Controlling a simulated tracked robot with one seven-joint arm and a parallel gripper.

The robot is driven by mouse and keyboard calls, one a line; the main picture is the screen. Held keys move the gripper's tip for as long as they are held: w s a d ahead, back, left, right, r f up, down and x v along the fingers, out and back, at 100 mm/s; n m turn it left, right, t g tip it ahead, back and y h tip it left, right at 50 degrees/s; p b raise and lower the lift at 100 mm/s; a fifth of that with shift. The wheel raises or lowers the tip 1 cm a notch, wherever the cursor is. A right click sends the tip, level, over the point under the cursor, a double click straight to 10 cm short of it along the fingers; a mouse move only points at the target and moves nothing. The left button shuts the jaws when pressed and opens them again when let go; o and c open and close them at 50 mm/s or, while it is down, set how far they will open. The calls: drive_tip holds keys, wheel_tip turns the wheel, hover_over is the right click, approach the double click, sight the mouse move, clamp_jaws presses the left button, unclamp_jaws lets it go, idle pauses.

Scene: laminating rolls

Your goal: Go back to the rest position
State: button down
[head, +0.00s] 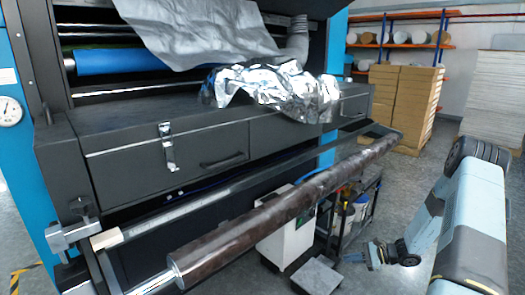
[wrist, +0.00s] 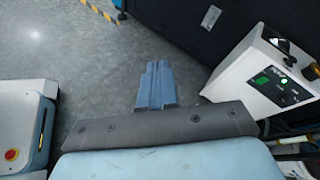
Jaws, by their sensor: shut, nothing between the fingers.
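My gripper (head: 368,256) hangs low at the right of the head view, beyond the brown roller and in front of the dark cart. In the wrist view my gripper (wrist: 157,72) points away over the grey floor, its two blue-grey fingers side by side and closed together. Nothing is held between them. My arm is folded downward at the right edge of the head view. The long brown roller (head: 270,218) lies across the front of the laminating machine, apart from my gripper.
Crumpled silver foil (head: 275,90) lies on the machine's top (head: 110,132). A white control box (wrist: 262,75) stands close to the right of my gripper. A dark cart (head: 345,228) with containers is behind it. Cardboard stacks (head: 400,100) stand farther back. Open floor (wrist: 80,70) lies left in the wrist view.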

drive_tip(key=s+a+r+n+g+h, duration=0.1)
drive_tip(key=s+a+r+n+h, duration=0.15)
drive_tip(key=r, duration=0.85)
drive_tip(key=s+a+r+n+g+h, duration=0.2)
drive_tip(key=s+a+r+n, duration=0.15)
drive_tip(key=r, duration=0.75)
drive_tip(key=s+a+r+n+g+h, duration=0.1)
drive_tip(key=s+a+r+n+h, duration=0.25)
drive_tip(key=r, duration=0.65)
drive_tip(key=s+r+n+t+h, duration=0.2)
drive_tip(key=s+r, duration=0.6)
drive_tip(key=s, duration=0.4)
drive_tip(key=s+a+r+n+t+h, duration=0.1)
drive_tip(key=s+r+n+t+h, duration=0.2)
drive_tip(key=s+r, duration=0.6)
drive_tip(key=s+n, duration=0.2)
drive_tip(key=shift+s+a+t, duration=0.15)
drive_tip(key=shift+s+t, duration=0.2)
drive_tip(key=shift+t, duration=0.05)
